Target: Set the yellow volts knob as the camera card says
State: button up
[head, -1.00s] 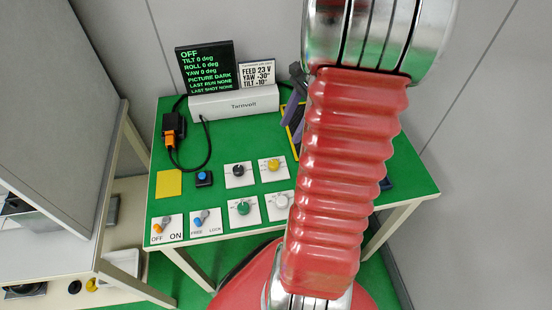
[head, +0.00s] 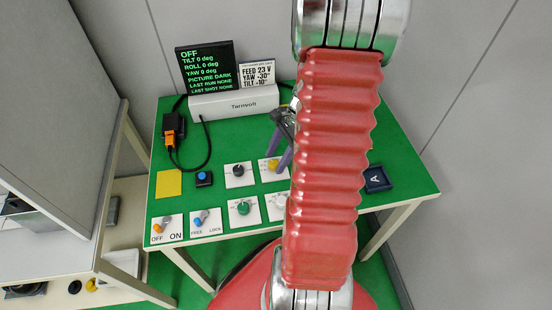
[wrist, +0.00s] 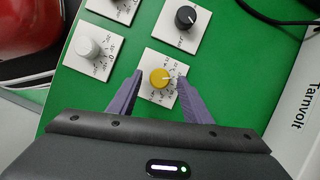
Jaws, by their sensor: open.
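The yellow volts knob (head: 273,165) sits on a small white dial plate at the back of the knob group on the green table. In the wrist view the yellow knob (wrist: 160,78) shows from above, with printed marks around it too small to read. My gripper (wrist: 157,92) is open, its purple fingers on either side of the knob's plate; I cannot tell its height above it. In the head view my gripper (head: 279,160) is beside the knob, partly hidden by my arm. The camera card (head: 258,75) reads FEED 23 V, YAW -30°, TILT -10°.
A black screen (head: 206,68) reads OFF and PICTURE DARK. The white Tarnvolt box (head: 235,102) stands before it. Close by are a black knob (head: 238,170), a green knob (head: 243,208), a white knob (wrist: 89,47), a blue button (head: 203,177) and two levers.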

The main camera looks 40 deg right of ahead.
jog(key=shift+a+f, duration=0.15)
jog(key=shift+f, duration=0.25)
jog(key=shift+c, duration=0.2)
jog(key=c, duration=1)
jog(key=shift+w+n, duration=0.1)
jog(key=shift+n, duration=0.2)
jog(key=o, duration=1)
jog(key=shift+o, duration=0.2)
jog(key=shift+r, duration=0.1)
jog(key=v, duration=1.3)
jog(key=shift+r, duration=0.3)
